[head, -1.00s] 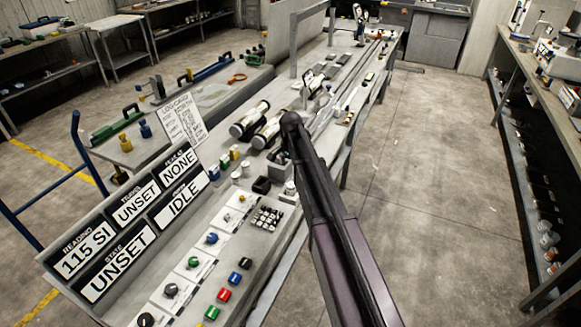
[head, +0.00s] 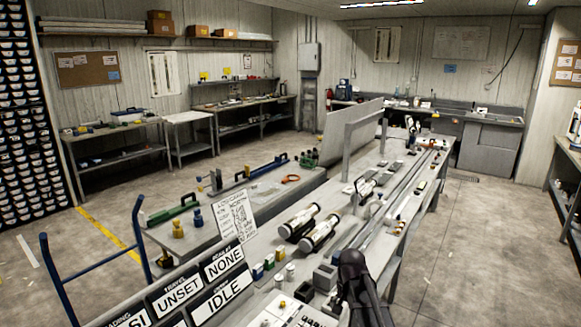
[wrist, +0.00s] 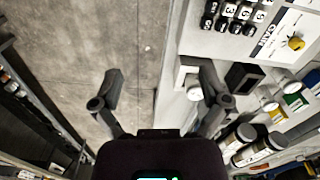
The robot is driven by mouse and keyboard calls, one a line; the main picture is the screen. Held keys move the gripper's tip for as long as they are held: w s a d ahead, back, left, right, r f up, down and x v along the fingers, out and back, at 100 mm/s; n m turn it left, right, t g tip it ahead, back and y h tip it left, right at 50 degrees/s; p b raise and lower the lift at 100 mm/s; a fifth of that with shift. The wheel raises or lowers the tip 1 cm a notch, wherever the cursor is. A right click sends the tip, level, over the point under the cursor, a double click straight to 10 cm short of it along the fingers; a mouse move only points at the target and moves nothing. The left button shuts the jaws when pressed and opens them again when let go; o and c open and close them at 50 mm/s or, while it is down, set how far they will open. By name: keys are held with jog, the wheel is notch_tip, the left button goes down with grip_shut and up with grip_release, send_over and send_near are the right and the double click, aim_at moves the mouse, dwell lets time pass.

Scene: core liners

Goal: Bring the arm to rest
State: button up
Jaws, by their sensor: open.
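I cannot tell the height of the fingers above the bench. The fingertips are not clear in the head view.
The long bench (head: 330,262) carries two capped core tubes (head: 320,232), a grey block (head: 325,277) and sign panels reading NONE, UNSET and IDLE (head: 222,292). A blue rail frame (head: 95,262) stands left. The floor (head: 475,240) right of the bench is clear.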

jog(key=s+n, duration=0.5)
jog(key=s, duration=0.9)
jog(key=shift+s, duration=0.15)
